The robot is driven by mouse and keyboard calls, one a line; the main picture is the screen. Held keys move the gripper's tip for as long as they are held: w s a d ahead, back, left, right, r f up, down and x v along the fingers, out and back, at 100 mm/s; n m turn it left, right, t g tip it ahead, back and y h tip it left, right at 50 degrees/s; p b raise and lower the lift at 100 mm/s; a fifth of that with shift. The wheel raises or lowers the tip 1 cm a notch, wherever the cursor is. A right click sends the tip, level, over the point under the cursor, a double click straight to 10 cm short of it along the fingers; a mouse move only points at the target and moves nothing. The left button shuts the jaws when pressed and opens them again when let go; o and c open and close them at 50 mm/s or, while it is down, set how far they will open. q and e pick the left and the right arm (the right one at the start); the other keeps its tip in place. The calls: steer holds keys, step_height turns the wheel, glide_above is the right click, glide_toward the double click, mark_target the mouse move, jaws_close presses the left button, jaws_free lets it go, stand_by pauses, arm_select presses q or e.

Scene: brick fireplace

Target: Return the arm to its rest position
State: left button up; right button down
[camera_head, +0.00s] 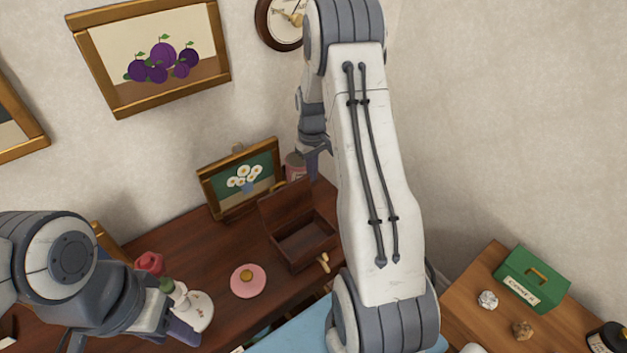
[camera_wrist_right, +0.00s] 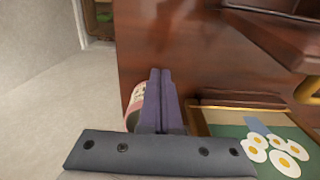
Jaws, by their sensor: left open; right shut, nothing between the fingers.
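My right arm (camera_head: 375,170) rises through the middle of the head view and bends down at the top. Its gripper (camera_head: 320,147) is over the back of the dark wooden desk, near a pink can (camera_head: 296,165). In the right wrist view the purple fingers of the right gripper (camera_wrist_right: 160,80) are pressed together with nothing between them, and the pink can (camera_wrist_right: 132,108) is partly hidden beside them.

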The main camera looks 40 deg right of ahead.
step_height(320, 180, up, 5)
steer(key=d, duration=0.1)
steer(key=s+a+r+n, duration=0.1)
steer(key=s+a+r, duration=0.2)
steer(key=a, duration=0.5)
steer(key=s+a+r+n, duration=0.1)
steer(key=s+a+r, duration=0.2)
steer(key=a, duration=0.5)
steer(key=s+a+r+n, duration=0.2)
steer(key=a+r, duration=0.1)
steer(key=a, duration=0.5)
steer(key=s+a+n, duration=0.1)
steer(key=s+a, duration=0.2)
steer(key=s, duration=0.3)
steer(key=s+a+n, duration=0.1)
steer(key=s+a, duration=0.2)
steer(key=s, duration=0.4)
steer(key=s+a+n+y, duration=0.1)
steer(key=s+a, duration=0.1)
steer(key=s, duration=0.4)
steer(key=shift+s+a+r, duration=0.15)
steer(key=shift+a+r, duration=0.25)
steer(key=shift+r, duration=0.05)
